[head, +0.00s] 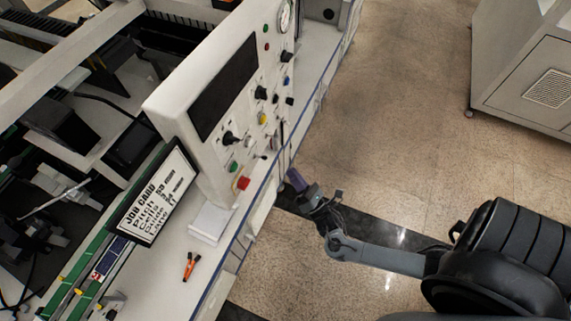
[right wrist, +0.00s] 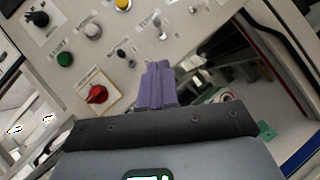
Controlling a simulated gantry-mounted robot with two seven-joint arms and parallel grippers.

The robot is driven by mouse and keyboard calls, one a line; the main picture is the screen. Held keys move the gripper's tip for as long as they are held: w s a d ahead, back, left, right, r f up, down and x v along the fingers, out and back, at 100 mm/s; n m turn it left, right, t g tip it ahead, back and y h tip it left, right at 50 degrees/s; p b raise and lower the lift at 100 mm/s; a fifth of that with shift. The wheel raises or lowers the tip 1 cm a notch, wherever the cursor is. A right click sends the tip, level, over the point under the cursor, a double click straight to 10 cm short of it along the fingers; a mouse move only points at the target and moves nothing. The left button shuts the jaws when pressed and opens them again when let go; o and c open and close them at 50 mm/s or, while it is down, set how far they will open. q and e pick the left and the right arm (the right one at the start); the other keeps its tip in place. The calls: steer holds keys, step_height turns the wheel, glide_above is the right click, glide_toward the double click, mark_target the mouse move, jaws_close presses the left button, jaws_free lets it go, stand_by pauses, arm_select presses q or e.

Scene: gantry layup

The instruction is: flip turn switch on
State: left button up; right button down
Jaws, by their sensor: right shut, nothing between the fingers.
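The white control panel (head: 215,115) stands upright on the bench. It carries black rotary knobs, coloured buttons and small metal switches; I cannot tell which one is the turn switch. In the right wrist view a black knob (right wrist: 39,18), a red knob (right wrist: 97,94) on a yellow-edged plate, a green button (right wrist: 65,60) and a small metal toggle (right wrist: 160,30) show. My right gripper (head: 296,180) is shut and empty, in front of the panel's lower right part. Its purple fingers (right wrist: 157,68) point at the panel below the metal toggle. My left gripper is out of view.
A job card sign (head: 152,197) leans beside the panel. Orange-handled pliers (head: 190,266) lie on the white bench top (head: 205,285). A grey cabinet (head: 525,75) stands at the upper right. The floor between the bench and the cabinet is clear.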

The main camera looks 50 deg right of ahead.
steer(key=v, duration=0.4)
steer(key=shift+s+r, duration=0.2)
steer(key=shift+r, duration=0.05)
